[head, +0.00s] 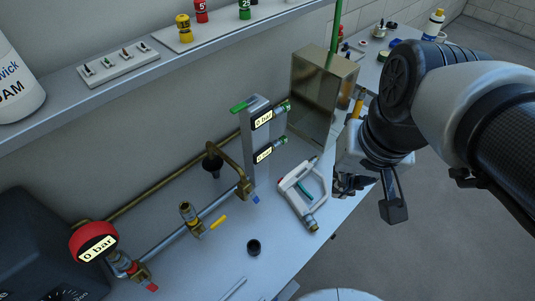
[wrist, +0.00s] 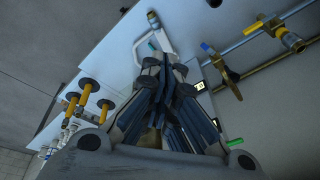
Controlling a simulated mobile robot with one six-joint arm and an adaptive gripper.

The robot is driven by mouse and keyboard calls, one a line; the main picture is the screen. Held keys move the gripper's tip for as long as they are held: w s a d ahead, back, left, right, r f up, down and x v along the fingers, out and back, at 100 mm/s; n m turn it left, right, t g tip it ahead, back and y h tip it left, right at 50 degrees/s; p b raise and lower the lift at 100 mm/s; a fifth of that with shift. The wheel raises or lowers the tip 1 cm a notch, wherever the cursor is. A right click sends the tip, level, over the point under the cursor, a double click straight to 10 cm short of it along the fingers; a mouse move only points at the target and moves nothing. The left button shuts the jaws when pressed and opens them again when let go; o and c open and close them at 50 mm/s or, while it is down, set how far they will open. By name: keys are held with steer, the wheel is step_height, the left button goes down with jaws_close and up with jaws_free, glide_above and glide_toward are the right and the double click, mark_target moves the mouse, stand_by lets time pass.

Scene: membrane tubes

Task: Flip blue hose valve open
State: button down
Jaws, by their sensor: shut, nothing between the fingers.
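The blue valve handle (head: 255,199) is a small blue lever at the end of a brass fitting (head: 242,188) on the bench pipework, below the grey gauge block. In the wrist view the blue handle (wrist: 208,49) shows at upper right, beside the brass pipe. My gripper (head: 352,184) is at the bench's right edge, well to the right of the blue handle and apart from it. In the wrist view my gripper (wrist: 166,72) has its dark fingers together and empty. Its fingertips are partly hidden by my arm in the head view.
A white handheld tool (head: 302,192) lies between my gripper and the pipes. A grey gauge block (head: 256,140) and a metal box (head: 322,95) stand behind. Yellow (head: 218,222) and red (head: 152,287) handles and a black cap (head: 254,246) are nearby. A shelf (head: 150,80) overhangs the back.

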mark_target(255, 198)
steer(key=w+a+f+m+g+y+p, duration=0.1)
steer(key=w+a+f+m+g, duration=0.1)
steer(key=w, duration=0.5)
steer(key=w+a+f+m+g+y, duration=0.1)
steer(key=w+f+m+g, duration=0.1)
steer(key=w, duration=0.5)
steer(key=w+a+f+m+g+y+p, duration=0.1)
steer(key=w+a+f+m+g, duration=0.1)
steer(key=w+f, duration=0.35)
steer(key=w+a+f+m+g+y+p, duration=0.1)
steer(key=w+a+f, duration=0.15)
steer(key=f, duration=0.55)
steer(key=b+x, duration=0.1)
steer(key=x, duration=0.3)
steer(key=b+x, duration=0.1)
steer(key=x, duration=0.3)
steer(key=s+b+x, duration=0.1)
steer(key=x, duration=0.3)
steer(key=shift+s+a+r+b, duration=0.15)
steer(key=shift+a+b, duration=0.15)
steer(key=shift+s+a, duration=0.25)
